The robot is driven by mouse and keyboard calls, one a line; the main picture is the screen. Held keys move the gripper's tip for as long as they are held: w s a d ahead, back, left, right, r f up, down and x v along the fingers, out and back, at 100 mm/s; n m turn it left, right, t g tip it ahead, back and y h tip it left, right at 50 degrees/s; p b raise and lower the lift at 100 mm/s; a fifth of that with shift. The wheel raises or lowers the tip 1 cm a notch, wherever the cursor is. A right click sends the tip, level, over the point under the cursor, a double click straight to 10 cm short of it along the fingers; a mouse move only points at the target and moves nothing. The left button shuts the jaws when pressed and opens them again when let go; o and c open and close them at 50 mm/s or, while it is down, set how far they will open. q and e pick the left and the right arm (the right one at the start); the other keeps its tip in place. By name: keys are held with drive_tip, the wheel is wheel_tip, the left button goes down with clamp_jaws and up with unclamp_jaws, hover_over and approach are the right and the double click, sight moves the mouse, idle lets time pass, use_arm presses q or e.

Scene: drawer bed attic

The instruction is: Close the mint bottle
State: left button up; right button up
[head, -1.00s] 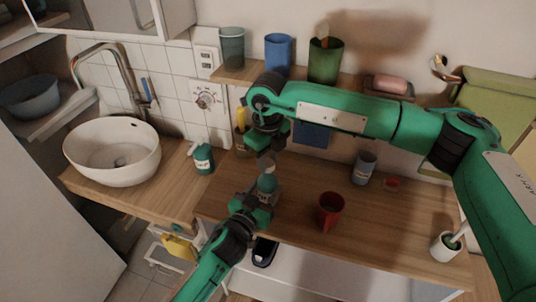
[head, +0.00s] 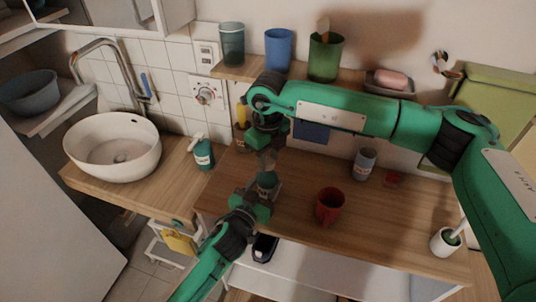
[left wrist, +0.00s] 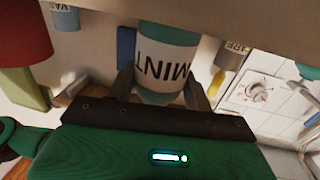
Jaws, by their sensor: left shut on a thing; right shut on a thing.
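The mint bottle (head: 268,181) is teal with a white label and stands at the left of the wooden counter. Its MINT label reads upside down in the left wrist view (left wrist: 166,68). My left gripper (head: 265,189) is shut on the bottle, with its fingers on either side of the body in the left wrist view (left wrist: 162,86). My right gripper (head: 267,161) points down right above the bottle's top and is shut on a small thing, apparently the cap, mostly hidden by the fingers. I cannot tell whether the cap touches the bottle's neck.
A red cup (head: 329,206) stands right of the bottle. A teal pump bottle (head: 203,153) stands near the sink (head: 113,150). Several cups stand on the shelf above.

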drive_tip(key=shift+f, duration=0.15)
drive_tip(key=m, duration=0.7)
drive_tip(key=shift+m, duration=0.3)
drive_tip(key=m, duration=0.3)
drive_tip(key=shift+a, duration=0.1)
drive_tip(key=m, duration=0.4)
drive_tip(key=shift+m, duration=0.3)
drive_tip(key=m, duration=0.4)
drive_tip(key=shift+m, duration=0.3)
drive_tip(key=m, duration=0.9)
drive_tip(key=shift+w, duration=0.1)
